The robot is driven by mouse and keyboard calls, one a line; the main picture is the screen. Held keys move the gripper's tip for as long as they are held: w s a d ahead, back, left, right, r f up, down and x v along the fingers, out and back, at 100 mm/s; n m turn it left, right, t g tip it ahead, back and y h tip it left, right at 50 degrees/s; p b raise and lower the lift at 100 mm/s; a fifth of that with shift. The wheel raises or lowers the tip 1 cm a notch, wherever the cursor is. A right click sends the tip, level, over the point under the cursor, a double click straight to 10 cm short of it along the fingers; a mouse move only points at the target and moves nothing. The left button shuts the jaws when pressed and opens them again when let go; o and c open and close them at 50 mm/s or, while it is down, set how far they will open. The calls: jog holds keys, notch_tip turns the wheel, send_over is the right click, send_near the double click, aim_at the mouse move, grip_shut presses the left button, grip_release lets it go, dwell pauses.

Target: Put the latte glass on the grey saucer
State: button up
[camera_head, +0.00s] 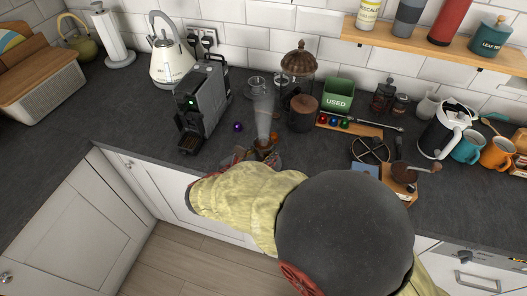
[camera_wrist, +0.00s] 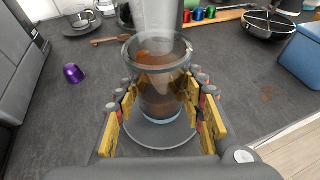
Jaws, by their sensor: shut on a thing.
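The latte glass (camera_wrist: 160,62) is a clear glass with brown coffee inside, upright between the fingers of my gripper (camera_wrist: 162,108). The gripper is shut on its sides. The grey saucer (camera_wrist: 158,142) shows as a round disc directly under the glass in the wrist view. The glass base appears within its rim; whether it touches cannot be told. In the head view the glass (camera_head: 264,144) is partly hidden by my gripper (camera_head: 258,153), near the worktop's front edge, and the saucer is mostly covered.
A tall translucent cylinder (camera_head: 263,112) stands just behind the glass. A coffee machine (camera_head: 203,104) is to the left, with a purple capsule (camera_wrist: 73,73) between. A green "USED" box (camera_head: 338,95) and a capsule board (camera_head: 350,126) lie back right. A blue box (camera_wrist: 300,55) is to the right.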

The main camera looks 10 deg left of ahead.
jog(key=shift+f, duration=0.3)
jog(key=o, duration=1.4)
jog(key=shift+o, duration=0.2)
jog(key=shift+s+r, duration=0.1)
jog(key=shift+r, duration=0.1)
jog(key=p+v, duration=0.3)
jog(key=v, duration=0.8)
jog(key=shift+s, duration=0.3)
jog(key=shift+a+r, duration=0.1)
jog(key=shift+a, duration=0.05)
